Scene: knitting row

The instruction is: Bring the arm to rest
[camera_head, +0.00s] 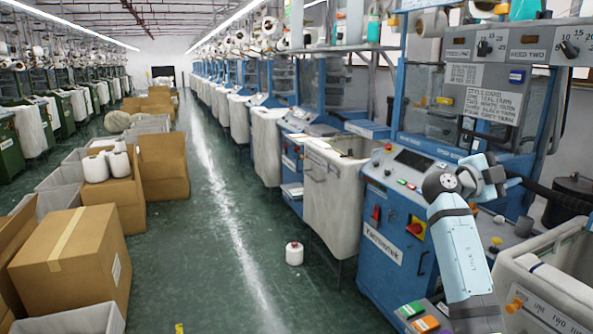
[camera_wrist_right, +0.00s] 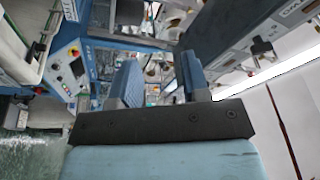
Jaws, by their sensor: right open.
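My right arm rises from the lower right of the head view, light blue with dark bands, bent in front of the blue knitting machine's control panel (camera_head: 412,160). Its gripper end (camera_head: 497,181) is small and partly hidden there. In the right wrist view, my right gripper (camera_wrist_right: 160,82) shows two blue fingers standing apart, open, with nothing held between them. My left arm and gripper are not in view.
A blue machine (camera_head: 385,235) with buttons and a white bin (camera_head: 340,190) stand close to my right arm. A white yarn cone (camera_head: 294,253) stands on the green floor. Cardboard boxes (camera_head: 75,262) line the left; the aisle (camera_head: 215,220) between is mostly clear.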

